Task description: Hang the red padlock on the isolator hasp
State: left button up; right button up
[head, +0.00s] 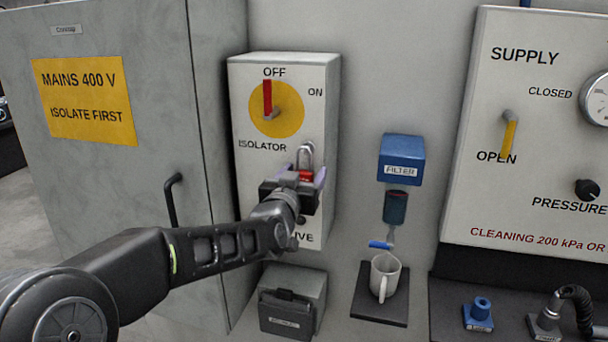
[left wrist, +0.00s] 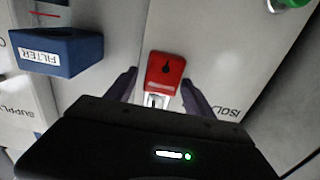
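The red padlock (head: 306,176) is at the front of the isolator box (head: 247,185), with its grey shackle (head: 306,155) standing above its body. My left gripper (head: 306,188) is in front of it and hides part of it. In the left wrist view, the red padlock body (left wrist: 165,72) with a dark keyhole lies between the fingertips of my left gripper (left wrist: 160,80). Narrow gaps show on both sides, so the fingers look open around it. The hasp is not clearly visible, and I cannot tell whether the shackle passes through it. My right gripper is not in view.
The isolator's red handle (head: 267,98) points up at OFF. A blue filter (head: 402,150) is on the wall to the right, above a white mug (head: 384,277) on a dark mat. A grey cabinet (head: 130,190) with a black handle stands on the left. A grey box (head: 292,302) is below.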

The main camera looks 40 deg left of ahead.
pick_arm(q)
jog(key=shift+o, duration=0.2)
jog(key=shift+s, duration=0.1)
jog(key=shift+s+d, duration=0.1)
jog(key=shift+s, duration=0.15)
jog(key=b+v, duration=0.2)
jog(key=v, duration=0.5)
dwell(0.4)
